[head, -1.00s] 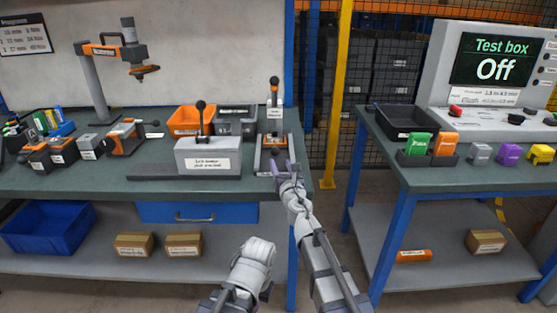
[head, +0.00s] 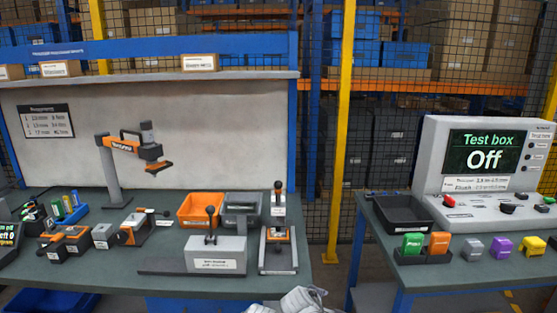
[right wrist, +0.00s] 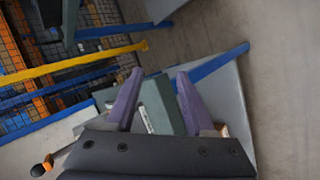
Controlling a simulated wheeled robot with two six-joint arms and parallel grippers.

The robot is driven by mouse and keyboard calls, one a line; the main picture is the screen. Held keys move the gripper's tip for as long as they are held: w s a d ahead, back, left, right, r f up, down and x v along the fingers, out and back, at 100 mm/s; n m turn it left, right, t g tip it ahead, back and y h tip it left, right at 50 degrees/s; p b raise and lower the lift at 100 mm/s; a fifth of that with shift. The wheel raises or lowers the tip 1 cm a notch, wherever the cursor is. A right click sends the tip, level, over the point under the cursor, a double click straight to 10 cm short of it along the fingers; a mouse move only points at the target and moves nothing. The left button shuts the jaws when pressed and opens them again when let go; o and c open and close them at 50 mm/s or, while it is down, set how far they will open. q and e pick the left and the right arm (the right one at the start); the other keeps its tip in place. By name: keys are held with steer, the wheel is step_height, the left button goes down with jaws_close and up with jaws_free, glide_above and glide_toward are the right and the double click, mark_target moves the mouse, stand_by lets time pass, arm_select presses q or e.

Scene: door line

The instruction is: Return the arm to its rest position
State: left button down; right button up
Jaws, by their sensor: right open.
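My right gripper (right wrist: 158,98) shows in the right wrist view, its two purple fingers spread apart with nothing held between them. Behind the fingers are a dark green worktop edge and blue frame bars. In the head view only a pale piece of my arm shows at the bottom edge, below the left bench (head: 110,275); no fingertips can be made out there. My left gripper is in neither view now.
The lever block (head: 216,258) and an upright lever press (head: 278,240) stand near the left bench's right end. An orange bin (head: 199,208) is behind them. The right bench carries a black tray (head: 402,214), coloured blocks and the test box (head: 484,165) reading Off. A gap separates the benches.

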arm_select(q)
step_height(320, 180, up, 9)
steer(key=p, duration=0.6)
steer(key=shift+p, duration=0.3)
arm_select(e)
steer(key=s+a+r+m+g+y, duration=0.1)
steer(key=s+a+m+g, duration=0.2)
steer(key=s, duration=0.6)
steer(key=s+a+r+m+g+y, duration=0.1)
steer(key=s+m+g, duration=0.3)
steer(key=s, duration=0.6)
steer(key=shift+a+r+g+y, duration=0.25)
steer(key=shift+a+g+y, duration=0.4)
steer(key=shift+a, duration=0.25)
